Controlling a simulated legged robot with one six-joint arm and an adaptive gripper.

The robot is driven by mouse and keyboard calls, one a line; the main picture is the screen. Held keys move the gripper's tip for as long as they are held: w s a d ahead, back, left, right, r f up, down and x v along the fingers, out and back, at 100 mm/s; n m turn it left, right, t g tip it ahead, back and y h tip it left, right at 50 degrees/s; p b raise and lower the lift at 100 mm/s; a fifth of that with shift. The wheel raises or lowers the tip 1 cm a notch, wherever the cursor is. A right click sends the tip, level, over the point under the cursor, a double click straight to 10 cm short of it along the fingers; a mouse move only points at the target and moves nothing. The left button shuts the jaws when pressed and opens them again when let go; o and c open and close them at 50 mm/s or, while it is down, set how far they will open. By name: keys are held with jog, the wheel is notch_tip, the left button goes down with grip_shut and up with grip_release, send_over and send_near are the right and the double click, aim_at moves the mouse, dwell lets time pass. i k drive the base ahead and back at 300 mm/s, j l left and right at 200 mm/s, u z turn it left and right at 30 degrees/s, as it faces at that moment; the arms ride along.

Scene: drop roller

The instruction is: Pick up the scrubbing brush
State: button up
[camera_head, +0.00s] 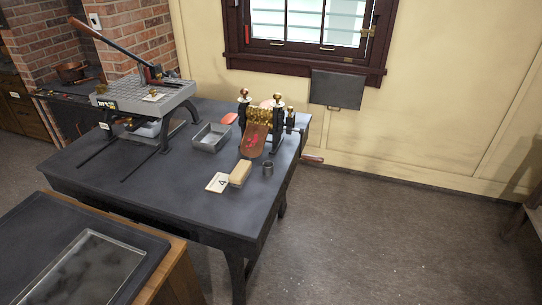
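A tan, rounded oblong block (241,173), which looks like the scrubbing brush, lies near the front right of the dark table, though its bristles cannot be made out. It lies beside a white card (217,183) with a dark mark and left of a small grey cup (268,168). Nothing covers the block from this view. My gripper does not show in the view.
A roller machine (276,127) with brass knobs stands behind the block, its crank handle reaching past the dark table's (190,190) right edge. A metal tray (211,138) and a lever press (150,95) stand left. Open floor (390,240) lies right.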

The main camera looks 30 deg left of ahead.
aim_at(238, 176)
jog(key=i+u, duration=0.2)
jog(key=i, duration=0.25)
jog(key=i+l+u, duration=0.15)
jog(key=i, duration=0.25)
jog(key=i+l+u, duration=0.2)
jog(key=i, duration=0.25)
jog(key=i+j+u, duration=0.1)
jog(key=i+u, duration=0.15)
jog(key=u, duration=0.15)
jog(key=i+u, duration=0.5)
jog(key=u, duration=0.25)
jog(key=i+u, duration=0.35)
jog(key=i+l+u, duration=0.1)
jog(key=i+u, duration=0.25)
